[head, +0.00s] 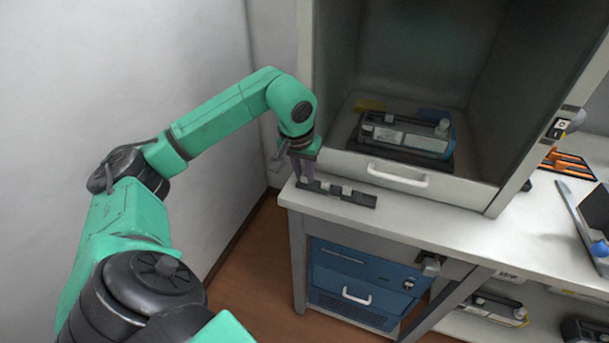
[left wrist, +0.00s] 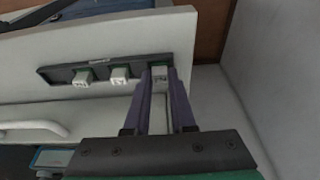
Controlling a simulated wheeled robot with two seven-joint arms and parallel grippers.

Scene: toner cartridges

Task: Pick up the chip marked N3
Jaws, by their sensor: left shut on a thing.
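A dark chip rack (head: 352,199) lies on the white bench top near its front left corner. In the left wrist view the rack (left wrist: 62,74) holds two light chips, one (left wrist: 83,78) at left and one (left wrist: 120,75) in the middle. My left gripper (head: 303,180) points down at the rack's left end in the head view. In the left wrist view its purple fingers (left wrist: 162,75) are shut on a third light chip (left wrist: 160,73) at the rack's right end. The mark on the held chip is too small to read surely. My right gripper is not in view.
A hood with a white-handled sash (head: 398,176) stands right behind the rack. Inside it a toner cartridge (head: 405,136) lies on a dark mat. A blue drawer unit (head: 355,285) is under the bench. A wall is close on the left.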

